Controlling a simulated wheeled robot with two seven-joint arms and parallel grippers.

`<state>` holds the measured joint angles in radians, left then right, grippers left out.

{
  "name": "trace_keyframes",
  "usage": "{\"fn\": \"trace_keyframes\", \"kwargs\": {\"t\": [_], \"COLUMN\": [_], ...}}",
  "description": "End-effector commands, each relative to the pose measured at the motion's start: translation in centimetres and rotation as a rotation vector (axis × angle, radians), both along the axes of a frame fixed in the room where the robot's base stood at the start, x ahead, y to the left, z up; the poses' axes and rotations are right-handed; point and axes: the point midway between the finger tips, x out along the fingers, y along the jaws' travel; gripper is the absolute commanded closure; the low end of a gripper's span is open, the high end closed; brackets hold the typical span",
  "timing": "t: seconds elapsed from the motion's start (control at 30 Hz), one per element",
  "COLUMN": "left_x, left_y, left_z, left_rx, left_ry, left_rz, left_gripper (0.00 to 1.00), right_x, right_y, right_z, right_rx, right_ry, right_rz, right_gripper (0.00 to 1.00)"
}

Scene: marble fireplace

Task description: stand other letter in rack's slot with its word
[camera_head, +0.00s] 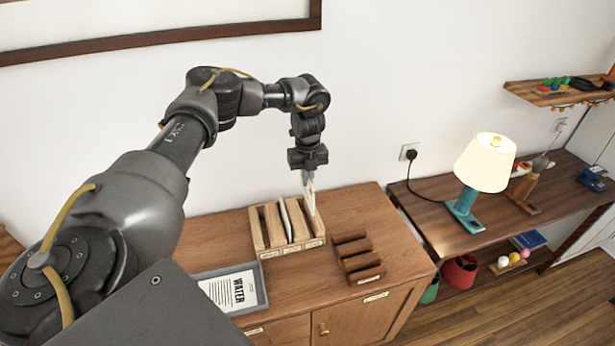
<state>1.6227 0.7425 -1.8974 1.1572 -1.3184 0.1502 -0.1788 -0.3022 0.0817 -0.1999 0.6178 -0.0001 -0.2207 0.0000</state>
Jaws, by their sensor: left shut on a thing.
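The light wooden rack (256,232) stands on the cabinet top, with small labels along its front edge that are too small to read. A white letter (285,216) stands upright in one of its middle slots. My left gripper (309,174) points down above the rack's right end, shut on another thin letter (309,194). That letter is nearly upright, its lower end at the right slot; I cannot tell whether it rests on the bottom. A sheet headed "WATER" (229,292) lies in a grey tray (262,303) in front. My right gripper is not in view.
A darker wooden stepped holder (358,259) stands right of the rack, close by. The wooden cabinet (350,203) has bare top behind and right of these. A lit lamp (484,163) stands on the lower side table (425,204). The white wall rises behind the rack.

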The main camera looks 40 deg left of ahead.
Motion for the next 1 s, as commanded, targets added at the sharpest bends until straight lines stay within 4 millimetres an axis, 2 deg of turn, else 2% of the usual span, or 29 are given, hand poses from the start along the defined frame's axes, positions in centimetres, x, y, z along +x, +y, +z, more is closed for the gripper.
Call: {"fn": "trace_keyframes", "kwargs": {"t": [0.03,0.1,0.4,1.0], "left_x": [0.0,0.0,0.0,0.0], "left_y": [0.0,0.0,0.0,0.0], "left_z": [-1.3,-2.2,-5.3,-5.6], "left_rx": [0.001,0.000,-0.001,-0.001], "left_ry": [0.001,0.000,0.001,0.001], "left_rz": [0.000,0.000,0.000,0.000], "left_gripper": [1.00,1.00,1.00,1.00], "right_x": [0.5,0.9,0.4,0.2], "right_y": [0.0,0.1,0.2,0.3], "right_z": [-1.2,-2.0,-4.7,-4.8], "right_rx": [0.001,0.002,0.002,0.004], "right_ry": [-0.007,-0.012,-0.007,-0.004], "right_rz": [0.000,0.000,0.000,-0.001], "right_gripper": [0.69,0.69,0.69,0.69]}}
